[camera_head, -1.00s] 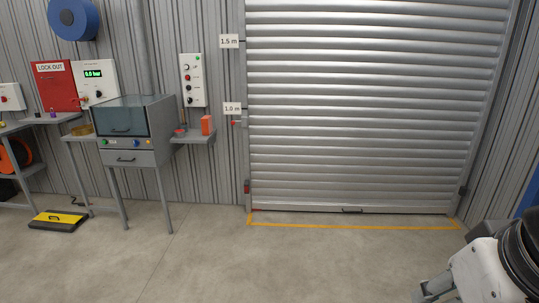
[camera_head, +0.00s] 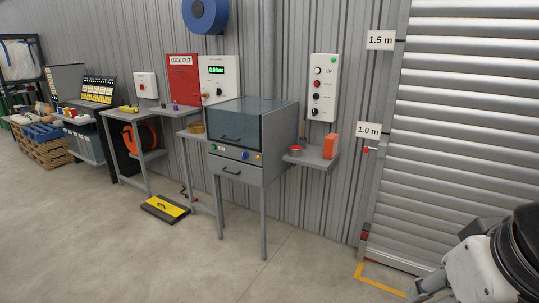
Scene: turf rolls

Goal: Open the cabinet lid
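The grey cabinet (camera_head: 236,171) stands on legs against the corrugated wall, left of centre in the head view. Its tinted, see-through lid (camera_head: 241,122) is down, with a dark handle low on its front. Part of my arm (camera_head: 470,270) shows at the lower right, well away from the cabinet. I cannot make out any gripper fingers there.
A small shelf (camera_head: 312,158) right of the cabinet holds an orange box (camera_head: 331,146) and a red item. A yellow-and-black pedal (camera_head: 165,208) lies on the floor to the left, near grey tables. The roller door (camera_head: 460,140) is at right. Floor in front is clear.

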